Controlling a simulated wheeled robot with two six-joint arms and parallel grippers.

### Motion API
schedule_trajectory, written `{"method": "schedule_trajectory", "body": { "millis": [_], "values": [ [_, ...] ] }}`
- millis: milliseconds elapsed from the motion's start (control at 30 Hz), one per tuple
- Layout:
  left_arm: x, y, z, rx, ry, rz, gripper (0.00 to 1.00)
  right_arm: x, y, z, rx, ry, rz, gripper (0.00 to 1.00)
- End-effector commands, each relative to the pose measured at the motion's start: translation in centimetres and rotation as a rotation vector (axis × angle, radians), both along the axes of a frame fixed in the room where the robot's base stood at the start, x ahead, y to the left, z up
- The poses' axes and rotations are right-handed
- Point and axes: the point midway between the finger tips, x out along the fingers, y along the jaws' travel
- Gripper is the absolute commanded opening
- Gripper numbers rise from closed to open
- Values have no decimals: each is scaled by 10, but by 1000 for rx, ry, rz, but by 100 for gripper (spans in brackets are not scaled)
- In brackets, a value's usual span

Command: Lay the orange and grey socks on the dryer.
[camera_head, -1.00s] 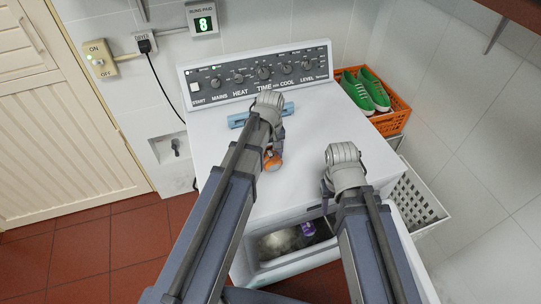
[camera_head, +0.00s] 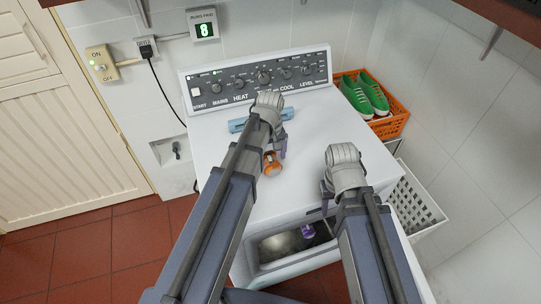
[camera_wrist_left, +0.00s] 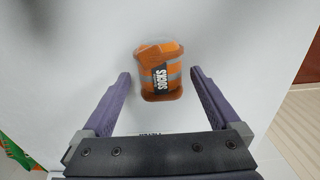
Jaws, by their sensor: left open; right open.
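The dryer (camera_head: 215,170) has a black control panel at the back and an open front hatch. My left gripper (camera_wrist_left: 160,95) is open over the dryer top, with the socks between and just beyond its fingertips, not gripped. My right gripper (camera_head: 328,195) is over the dryer's front right edge; its fingers are mostly hidden by the wrist.
A light blue object (camera_head: 238,125) lies near the control panel. An orange crate (camera_head: 396,125) with green shoes (camera_head: 372,95) stands at the back right. A white basket (camera_head: 418,205) is right of the dryer. A purple item (camera_head: 307,231) shows in the open hatch.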

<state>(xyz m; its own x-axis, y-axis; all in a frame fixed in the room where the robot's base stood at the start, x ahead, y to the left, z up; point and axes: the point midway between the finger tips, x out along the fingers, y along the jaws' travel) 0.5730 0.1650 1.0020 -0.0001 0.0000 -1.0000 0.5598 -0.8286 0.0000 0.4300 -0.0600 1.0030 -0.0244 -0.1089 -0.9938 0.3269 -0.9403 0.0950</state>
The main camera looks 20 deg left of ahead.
Motion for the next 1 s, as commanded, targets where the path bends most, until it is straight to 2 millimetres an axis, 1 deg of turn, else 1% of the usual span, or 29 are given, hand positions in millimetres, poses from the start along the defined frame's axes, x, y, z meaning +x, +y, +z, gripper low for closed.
{"method": "schedule_trajectory", "body": {
  "millis": [33, 500, 600, 700, 867, 933, 967, 1000],
  "values": [
    [0, 0, 14, 0, 0, 0, 96, 0, 0, 14, 0, 0, 0, 50],
    [0, 0, 84, 0, 0, 0, 96, 0, 0, 84, 2, 0, -7, 50],
    [0, 0, 95, 0, 0, 0, 96, 0, 0, 95, 2, 0, -10, 50],
    [0, 0, 100, 0, 0, 0, 96, 0, 0, 100, 3, 0, -12, 50],
    [0, 0, 101, 0, 0, -1, 96, 0, 0, 101, 3, 0, -13, 50],
    [-7, -6, 100, 3, 2, -35, 96, 0, 0, 100, 3, 0, -13, 50],
    [-14, -12, 100, 7, 4, -69, 96, 0, 0, 100, 3, 0, -13, 50],
    [-26, -24, 100, 12, 8, -136, 96, 0, 0, 100, 3, 0, -13, 50]
  ]
}}
